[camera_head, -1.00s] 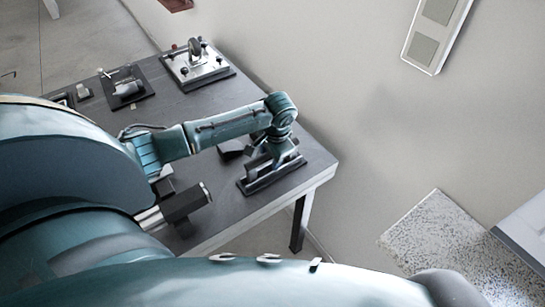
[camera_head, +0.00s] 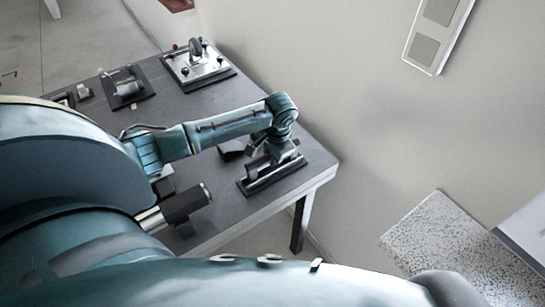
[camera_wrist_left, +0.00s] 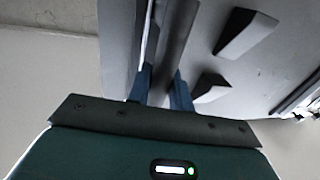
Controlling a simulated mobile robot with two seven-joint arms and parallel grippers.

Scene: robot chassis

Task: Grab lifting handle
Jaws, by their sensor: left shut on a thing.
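The lifting handle (camera_wrist_left: 172,45) is a long dark grey bar in the left wrist view, between the two blue fingers of my left gripper (camera_wrist_left: 163,92). The gripper is shut on it. In the head view my left gripper (camera_head: 264,163) points down at the handle, at the right end of the dark table. The handle sits on a black base (camera_head: 262,186), and the wrist and fingers partly hide it. My right gripper is not in view.
The dark table (camera_head: 215,115) carries a metal plate fixture (camera_head: 197,66) at the back, a smaller black fixture (camera_head: 127,88), and a dark cylinder-ended block (camera_head: 185,205) near the front edge. Dark wedge blocks (camera_wrist_left: 245,33) stand beside the handle. A wall rises behind the table.

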